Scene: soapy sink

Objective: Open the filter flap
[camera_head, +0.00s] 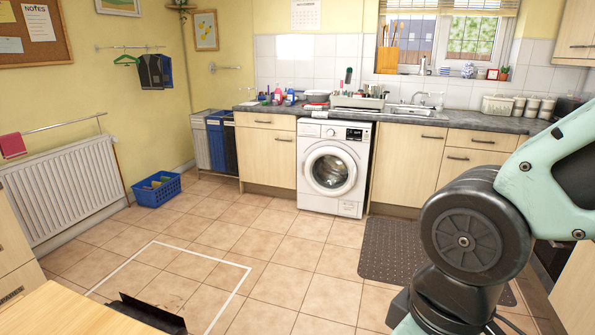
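The white washing machine (322,138) stands under the dark worktop between two wooden cabinets. Its round door (331,171) looks shut. The filter flap (349,208) is a small white panel at the lower right of the machine's front, just above the floor. It looks closed and flush, though it is small in the view. Teal and black links of my arm fill the lower right of the picture. My gripper is outside the frame, so its place relative to the flap does not show.
A blue basket (157,189) sits by the radiator (62,192). A wooden surface (70,311) is at the lower left. The tiled floor before the machine is clear.

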